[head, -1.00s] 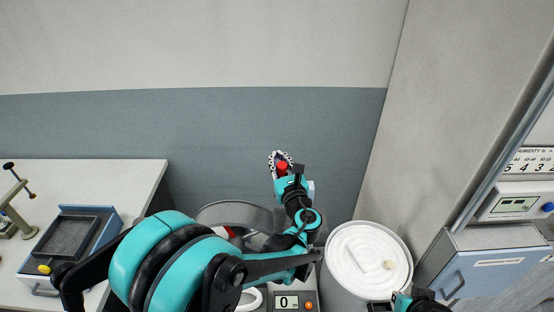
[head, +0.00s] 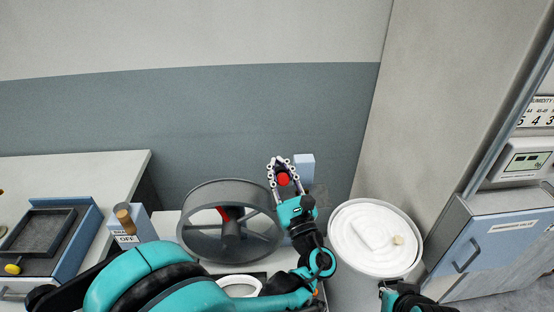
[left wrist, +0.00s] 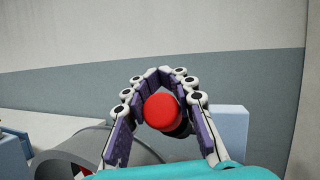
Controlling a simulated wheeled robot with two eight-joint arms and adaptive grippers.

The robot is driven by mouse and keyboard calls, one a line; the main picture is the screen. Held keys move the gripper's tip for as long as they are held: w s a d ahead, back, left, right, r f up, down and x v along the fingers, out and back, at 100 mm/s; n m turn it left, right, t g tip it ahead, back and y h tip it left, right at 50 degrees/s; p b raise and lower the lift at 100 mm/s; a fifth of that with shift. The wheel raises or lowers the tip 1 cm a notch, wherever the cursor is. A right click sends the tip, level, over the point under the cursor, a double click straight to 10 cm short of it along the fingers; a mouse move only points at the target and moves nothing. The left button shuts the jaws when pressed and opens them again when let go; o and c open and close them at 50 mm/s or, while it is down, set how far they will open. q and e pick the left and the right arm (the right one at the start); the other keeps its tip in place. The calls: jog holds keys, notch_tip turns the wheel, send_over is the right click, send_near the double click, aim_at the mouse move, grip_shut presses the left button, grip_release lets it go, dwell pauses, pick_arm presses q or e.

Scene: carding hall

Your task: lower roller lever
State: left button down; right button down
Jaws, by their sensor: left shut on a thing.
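The lever's red knob (head: 283,179) sits between the fingers of my left gripper (head: 283,168) in the head view. In the left wrist view the round red knob (left wrist: 162,111) is enclosed by the two fingers of my left gripper (left wrist: 158,82), with a dark shaft just behind it. The left gripper is shut on the knob. The grey drum roller (head: 205,240) stands to the left of the gripper, and its rim also shows in the left wrist view (left wrist: 88,148). My right gripper is not clearly visible; only part of that arm shows at the bottom right.
A white round lid or bin (head: 350,262) stands right of the roller. A blue cabinet (head: 500,240) is at the far right. A white table (head: 90,170) with a blue tray-like device (head: 88,232) is at left. A small box with a wooden handle (head: 147,229) reads OFF.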

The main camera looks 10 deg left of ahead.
pick_arm(q)
jog(key=s+f+b, duration=0.2)
jog(key=f+b, duration=0.1)
jog(key=s+d+f+b, duration=0.1)
jog(key=shift+s+f+b, duration=0.2)
jog(key=shift+f+b, duration=0.1)
jog(key=shift+f, duration=0.1)
jog(key=c, duration=2.1)
grip_release()
jog(key=shift+s+r, duration=0.1)
jog(key=shift+s, duration=0.1)
jog(key=o, duration=0.5)
jog(key=shift+r, duration=0.1)
jog(key=o, duration=0.3)
jog(key=shift+o, duration=0.2)
jog(key=shift+w, duration=0.1)
jog(key=v, duration=1.2)
